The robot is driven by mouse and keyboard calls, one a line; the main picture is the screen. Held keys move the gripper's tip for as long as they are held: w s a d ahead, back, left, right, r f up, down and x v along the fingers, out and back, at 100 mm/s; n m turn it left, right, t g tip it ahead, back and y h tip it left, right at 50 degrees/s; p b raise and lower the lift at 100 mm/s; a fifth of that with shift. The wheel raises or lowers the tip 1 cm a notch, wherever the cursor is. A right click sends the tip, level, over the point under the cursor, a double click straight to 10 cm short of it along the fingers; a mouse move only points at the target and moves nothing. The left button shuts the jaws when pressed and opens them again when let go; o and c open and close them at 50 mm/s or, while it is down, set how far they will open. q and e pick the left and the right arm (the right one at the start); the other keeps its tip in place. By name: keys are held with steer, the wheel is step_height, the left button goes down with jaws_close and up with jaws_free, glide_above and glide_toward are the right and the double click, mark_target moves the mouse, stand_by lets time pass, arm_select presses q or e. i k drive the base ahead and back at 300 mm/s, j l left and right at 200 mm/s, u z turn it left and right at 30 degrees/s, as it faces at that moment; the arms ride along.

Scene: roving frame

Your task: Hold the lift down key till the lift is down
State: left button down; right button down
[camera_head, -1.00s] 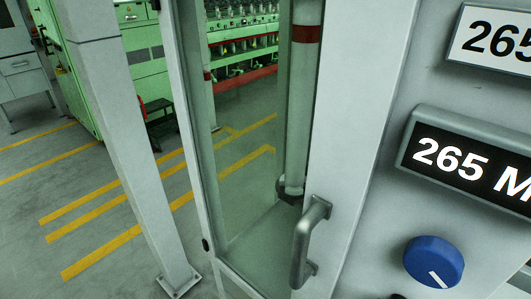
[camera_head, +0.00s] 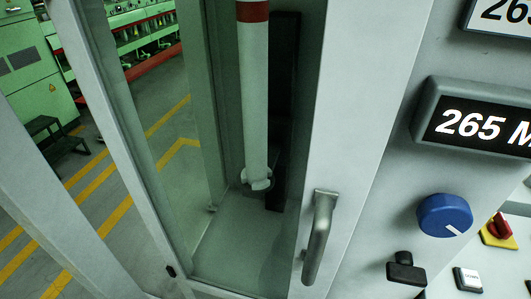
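A small white square key (camera_head: 467,280) in a dark frame sits at the bottom right of the grey panel. Its dark lettering is too small to read surely, so I cannot tell whether it is the lift down key. A dark display (camera_head: 484,131) above shows white "265 M", cut off by the right edge. Behind the glass at the left stands an upright white column (camera_head: 253,110) with a red band, its foot in a pale fitting; I cannot tell if it is part of the lift. Neither of my grippers is in view.
The panel also carries a blue knob (camera_head: 444,215), a black switch (camera_head: 405,270) and a red switch (camera_head: 499,226) on a yellow plate. A metal door handle (camera_head: 319,238) sticks out left of them. Yellow floor lines (camera_head: 115,217) and green machines (camera_head: 35,65) lie beyond the glass enclosure.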

mark_target(470, 278)
steer(key=z, duration=1.75)
